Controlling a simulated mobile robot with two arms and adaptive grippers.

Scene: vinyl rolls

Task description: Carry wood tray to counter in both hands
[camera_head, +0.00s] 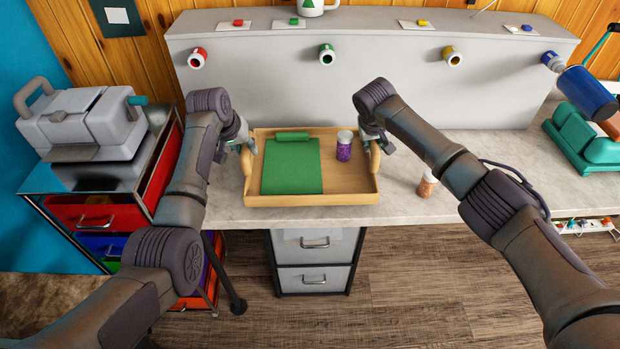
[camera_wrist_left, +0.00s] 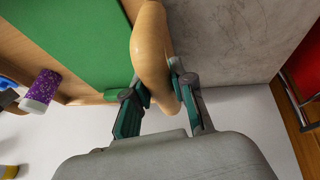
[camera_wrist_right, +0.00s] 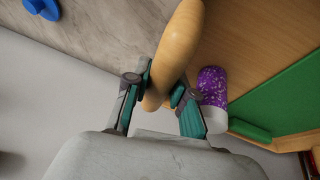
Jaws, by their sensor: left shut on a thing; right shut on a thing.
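The wood tray (camera_head: 312,199) is on or just above the grey counter (camera_head: 410,208); I cannot tell which. It holds a green sheet with a rolled end (camera_head: 291,168) and a purple glitter jar with a white lid (camera_head: 344,150). My left gripper (camera_head: 246,150) is shut on the tray's left handle, a curved wooden bar (camera_wrist_left: 152,50) that shows between its fingers in the left wrist view. My right gripper (camera_head: 375,144) is shut on the right handle (camera_wrist_right: 178,45), seen in the right wrist view. The tray looks level and both jar and sheet lie inside it.
An orange jar (camera_head: 427,183) stands on the counter right of the tray. A grey panel with coloured rolls (camera_head: 380,80) rises behind. A teal machine (camera_head: 585,140) is at the right, and a drawer cart with a grey machine (camera_head: 90,125) at the left.

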